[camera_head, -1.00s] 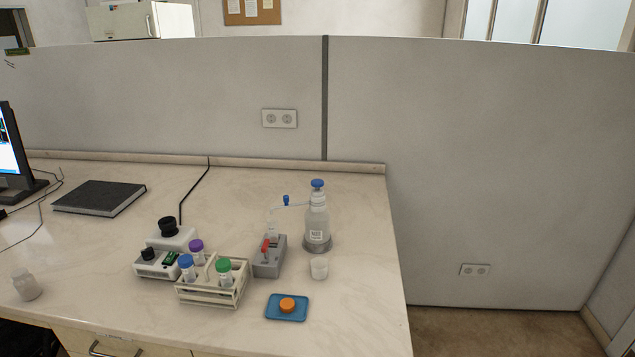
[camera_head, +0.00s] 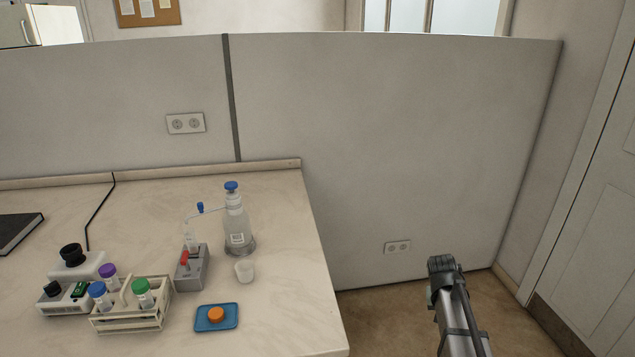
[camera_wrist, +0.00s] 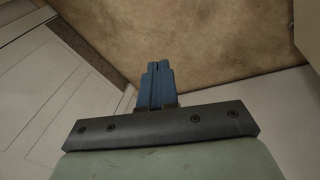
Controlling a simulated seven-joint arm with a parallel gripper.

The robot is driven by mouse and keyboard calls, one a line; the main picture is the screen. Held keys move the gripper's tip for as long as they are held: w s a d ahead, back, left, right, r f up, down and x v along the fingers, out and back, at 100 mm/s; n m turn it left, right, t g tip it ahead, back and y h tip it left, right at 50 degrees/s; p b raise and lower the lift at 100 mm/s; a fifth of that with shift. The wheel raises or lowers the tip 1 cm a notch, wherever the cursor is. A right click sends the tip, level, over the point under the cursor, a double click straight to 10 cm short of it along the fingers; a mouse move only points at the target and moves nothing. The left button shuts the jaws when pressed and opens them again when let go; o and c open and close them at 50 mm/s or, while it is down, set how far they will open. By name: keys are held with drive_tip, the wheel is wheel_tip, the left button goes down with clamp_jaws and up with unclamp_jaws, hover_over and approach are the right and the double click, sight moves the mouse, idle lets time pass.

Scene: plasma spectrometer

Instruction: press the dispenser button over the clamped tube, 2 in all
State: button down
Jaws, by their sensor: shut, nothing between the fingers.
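The dispenser bottle (camera_head: 237,225) stands upright near the bench's right end, with a blue button cap (camera_head: 231,186) on top. A thin spout runs left from its neck to a blue tip (camera_head: 200,208) above the clamp. A clear tube (camera_head: 190,236) stands upright in the grey clamp block (camera_head: 192,272), which has a red lever (camera_head: 184,258). In the wrist view my gripper (camera_wrist: 157,68) is shut with its blue fingers together and empty, over the brown floor. In the head view my arm (camera_head: 455,300) is right of the bench, well away from the bottle; the fingers are not clear there.
A small white cup (camera_head: 244,271) stands before the bottle. A blue tray (camera_head: 229,321) holds an orange cap (camera_head: 216,314). A rack (camera_head: 128,319) with capped tubes and a white device (camera_head: 78,270) stand left. A partition (camera_head: 400,150) rises behind. Floor right of the bench is open.

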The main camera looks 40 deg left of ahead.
drive_tip(key=w+a+r+n+t, duration=0.1)
drive_tip(key=a+r, duration=0.4)
drive_tip(key=a, duration=0.4)
drive_tip(key=w+a+r+n+t, duration=0.1)
drive_tip(key=a+r, duration=0.5)
drive_tip(key=a, duration=0.3)
wheel_tip(320, 180, up, 36)
drive_tip(key=n+t+y, duration=0.2)
drive_tip(key=t, duration=0.3)
hover_over(228, 185)
drive_tip(key=shift+a+f, duration=0.1)
drive_tip(key=shift+f, duration=0.2)
drive_tip(key=shift+f, duration=4.25)
drive_tip(key=shift+f, duration=0.1)
drive_tip(key=shift+f, duration=0.3)
